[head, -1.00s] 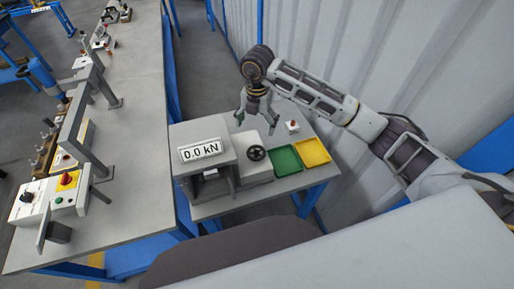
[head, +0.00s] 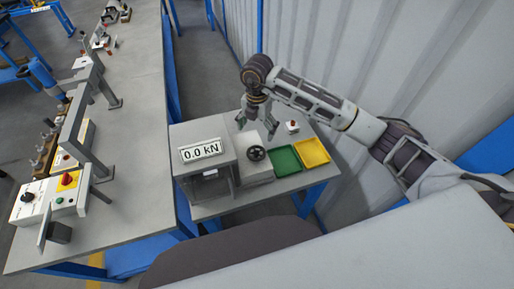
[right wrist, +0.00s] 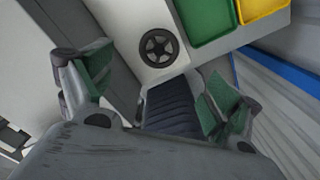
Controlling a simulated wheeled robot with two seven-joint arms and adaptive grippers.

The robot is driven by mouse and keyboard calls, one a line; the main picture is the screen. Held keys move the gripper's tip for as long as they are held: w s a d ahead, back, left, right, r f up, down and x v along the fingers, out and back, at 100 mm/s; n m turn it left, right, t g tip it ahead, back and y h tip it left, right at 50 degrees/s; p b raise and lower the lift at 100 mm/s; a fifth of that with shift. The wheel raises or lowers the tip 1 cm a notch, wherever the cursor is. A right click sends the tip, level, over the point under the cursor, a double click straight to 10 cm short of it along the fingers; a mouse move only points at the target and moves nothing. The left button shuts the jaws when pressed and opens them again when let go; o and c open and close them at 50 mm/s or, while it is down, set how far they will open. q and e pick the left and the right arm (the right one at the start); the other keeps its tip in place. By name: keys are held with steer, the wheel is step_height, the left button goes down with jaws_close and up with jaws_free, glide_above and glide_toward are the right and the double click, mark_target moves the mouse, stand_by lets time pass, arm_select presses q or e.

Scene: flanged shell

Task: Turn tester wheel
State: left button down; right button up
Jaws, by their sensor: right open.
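The tester (head: 203,158) is a grey box with a display reading 0.0 kN. It stands on a small table with blue legs. Its black spoked wheel (head: 256,153) sits on a lower grey block at the tester's right side. The wheel also shows whole in the right wrist view (right wrist: 159,47), ahead of the fingers. My right gripper (head: 257,130) is open and empty, above and behind the wheel and apart from it. Its green-padded fingers are spread wide in the right wrist view (right wrist: 150,95). My left gripper is not in view.
A green tray (head: 286,161) and a yellow tray (head: 312,153) lie right of the wheel. A small box with a red button (head: 292,127) stands behind them. A long bench (head: 140,165) with devices runs along the left. A corrugated wall (head: 400,60) rises behind my right arm.

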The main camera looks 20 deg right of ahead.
mark_target(257, 151)
step_height(257, 151, down, 12)
steer(key=shift+r+p, duration=0.15)
steer(key=shift+p, duration=0.9)
steer(key=c, duration=1)
